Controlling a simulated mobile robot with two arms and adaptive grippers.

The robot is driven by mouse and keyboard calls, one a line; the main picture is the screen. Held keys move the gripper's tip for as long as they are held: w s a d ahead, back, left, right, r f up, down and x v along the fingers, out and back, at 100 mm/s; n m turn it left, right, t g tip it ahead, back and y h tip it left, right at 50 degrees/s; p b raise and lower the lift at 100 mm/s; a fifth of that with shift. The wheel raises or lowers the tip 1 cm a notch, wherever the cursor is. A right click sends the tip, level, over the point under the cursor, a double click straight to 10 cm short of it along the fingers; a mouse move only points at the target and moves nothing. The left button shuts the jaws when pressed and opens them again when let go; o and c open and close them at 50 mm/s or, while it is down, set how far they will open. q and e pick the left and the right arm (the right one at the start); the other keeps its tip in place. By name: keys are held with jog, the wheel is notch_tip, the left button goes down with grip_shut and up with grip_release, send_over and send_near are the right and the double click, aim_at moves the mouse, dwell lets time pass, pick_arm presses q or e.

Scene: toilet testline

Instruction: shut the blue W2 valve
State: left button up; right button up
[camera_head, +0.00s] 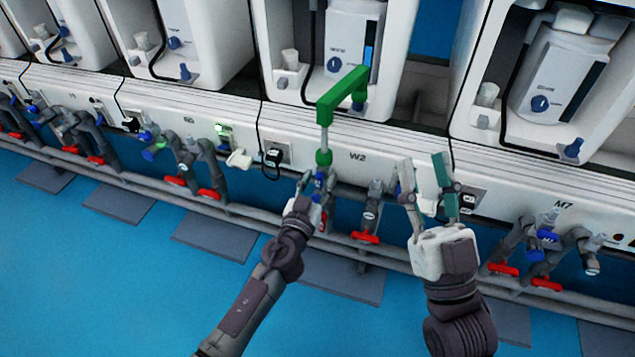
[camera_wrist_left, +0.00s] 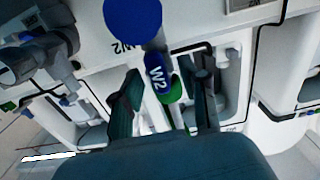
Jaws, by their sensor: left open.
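In the head view my left gripper (camera_head: 316,182) is at the pipes below the panel, left of the W2 label (camera_head: 357,156), and largely hides the valve. My right gripper (camera_head: 424,165) is open and empty, to the right of the W2 label.
A green angled arm (camera_head: 342,95) on a pale stem stands just above my left gripper. Red-handled valves (camera_head: 366,237) sit on the pipes nearby. The blue floor in front is open, with grey plates.

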pick_arm(q)
grip_shut()
